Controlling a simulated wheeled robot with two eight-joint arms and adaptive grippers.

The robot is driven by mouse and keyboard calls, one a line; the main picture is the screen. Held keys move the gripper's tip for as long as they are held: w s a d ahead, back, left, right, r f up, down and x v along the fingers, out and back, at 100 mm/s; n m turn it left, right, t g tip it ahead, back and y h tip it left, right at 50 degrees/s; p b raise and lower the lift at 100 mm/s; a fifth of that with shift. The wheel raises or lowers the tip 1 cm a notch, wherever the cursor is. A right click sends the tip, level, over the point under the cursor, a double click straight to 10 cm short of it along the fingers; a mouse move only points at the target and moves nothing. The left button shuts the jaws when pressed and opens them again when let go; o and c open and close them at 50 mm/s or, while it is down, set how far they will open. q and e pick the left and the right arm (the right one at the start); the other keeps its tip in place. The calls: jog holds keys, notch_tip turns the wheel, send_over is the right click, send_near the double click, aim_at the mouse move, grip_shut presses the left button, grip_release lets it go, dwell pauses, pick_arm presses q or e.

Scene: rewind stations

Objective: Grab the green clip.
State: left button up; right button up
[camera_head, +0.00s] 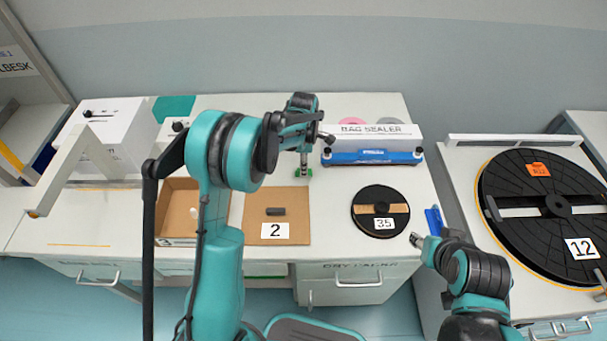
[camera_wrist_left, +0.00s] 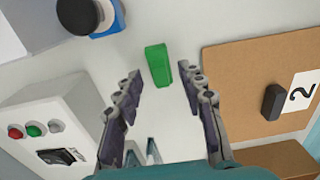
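The green clip (camera_wrist_left: 158,64) lies on the white worktop, and in the head view the clip (camera_head: 303,173) shows in part, just beneath my left gripper. My left gripper (camera_head: 304,168) points down over it, in front of the bag sealer. In the left wrist view the two fingers of my left gripper (camera_wrist_left: 164,85) are spread apart with nothing between them. The clip sits just beyond the fingertips, roughly centred between them. My right gripper (camera_head: 416,240) is at the lower right, near the worktop's right edge; its finger state is too small to tell.
The bag sealer (camera_head: 376,142) with its blue bar stands behind. A brown board (camera_head: 262,202) bearing a dark block (camera_head: 276,211) and label 2 lies in front. A black disc (camera_head: 365,198) labelled 35 is to the right. A white box (camera_head: 112,130) is at left.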

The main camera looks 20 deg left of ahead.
pick_arm(q)
jog(key=shift+f, duration=0.75)
jog(key=shift+r, duration=0.1)
jog(key=c, duration=0.9)
grip_shut()
jog(key=shift+r, duration=0.1)
